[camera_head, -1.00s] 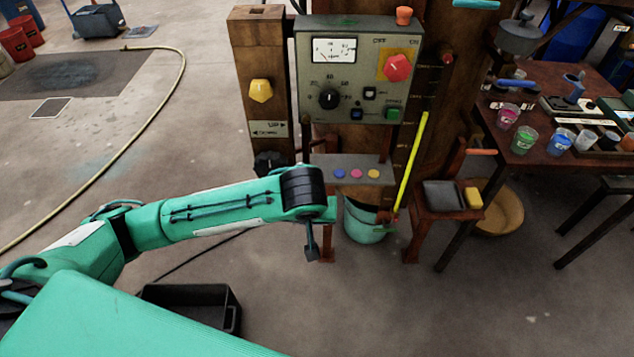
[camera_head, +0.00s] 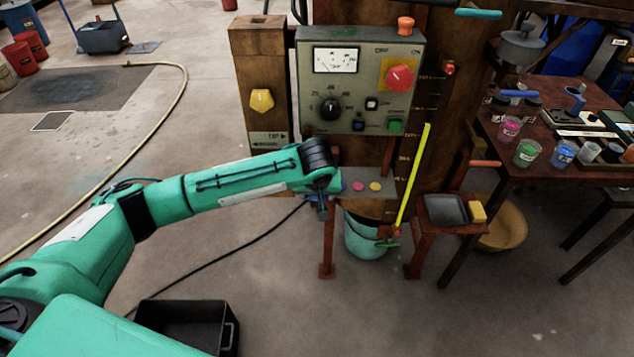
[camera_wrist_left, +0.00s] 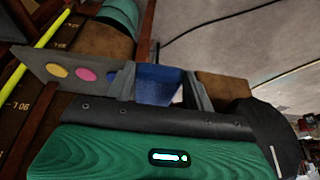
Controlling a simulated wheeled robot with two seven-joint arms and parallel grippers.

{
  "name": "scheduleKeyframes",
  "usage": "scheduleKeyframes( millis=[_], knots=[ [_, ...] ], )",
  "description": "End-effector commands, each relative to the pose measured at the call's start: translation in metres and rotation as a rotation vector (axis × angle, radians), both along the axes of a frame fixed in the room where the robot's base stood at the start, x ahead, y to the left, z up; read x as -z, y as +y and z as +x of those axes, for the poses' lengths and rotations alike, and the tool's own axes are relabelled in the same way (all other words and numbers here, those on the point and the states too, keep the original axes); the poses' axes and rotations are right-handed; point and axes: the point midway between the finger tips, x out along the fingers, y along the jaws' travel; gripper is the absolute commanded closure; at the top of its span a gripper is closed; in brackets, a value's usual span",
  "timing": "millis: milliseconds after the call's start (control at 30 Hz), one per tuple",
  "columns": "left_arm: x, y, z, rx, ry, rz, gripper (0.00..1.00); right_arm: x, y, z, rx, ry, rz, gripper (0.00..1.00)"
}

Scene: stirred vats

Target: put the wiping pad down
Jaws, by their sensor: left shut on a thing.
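My left gripper (camera_head: 321,208) is in front of the small shelf below the control panel, and my arm hides the shelf's left part. In the left wrist view, the gripper (camera_wrist_left: 161,88) is shut on a blue block-like piece (camera_wrist_left: 159,84), which I take to be the wiping pad. Its lower part is hidden by the gripper body. The grey shelf (camera_head: 384,174) shows pink and yellow discs; in the wrist view it lies just left of the fingers. My right gripper is not in view.
A teal bucket (camera_head: 364,240) stands under the shelf. A grey tray (camera_head: 445,210) and a yellow block (camera_head: 478,212) sit on a bracket to the right. A black bin (camera_head: 188,322) lies on the floor at the lower left.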

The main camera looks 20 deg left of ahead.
Motion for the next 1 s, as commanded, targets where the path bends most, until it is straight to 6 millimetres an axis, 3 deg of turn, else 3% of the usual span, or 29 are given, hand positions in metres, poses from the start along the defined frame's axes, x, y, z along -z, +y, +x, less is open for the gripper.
scheduleKeyframes(
  millis=[300, 767, 800, 900, 1000],
  knots=[
    [-0.001, 0.012, 0.041, -0.003, -0.001, -0.001, 0.68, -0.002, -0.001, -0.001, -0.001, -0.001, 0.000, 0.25],
    [0.008, 0.012, 0.039, 0.000, 0.001, -0.001, 0.68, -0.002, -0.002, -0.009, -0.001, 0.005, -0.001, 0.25],
    [0.008, 0.012, 0.039, 0.000, 0.000, -0.001, 0.43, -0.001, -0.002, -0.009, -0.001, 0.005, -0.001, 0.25],
    [0.008, 0.012, 0.039, 0.000, 0.000, -0.001, 0.25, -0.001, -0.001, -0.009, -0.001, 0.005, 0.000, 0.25],
    [0.008, 0.012, 0.039, 0.000, 0.000, -0.001, 0.25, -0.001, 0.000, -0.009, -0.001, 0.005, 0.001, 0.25]
  ],
)
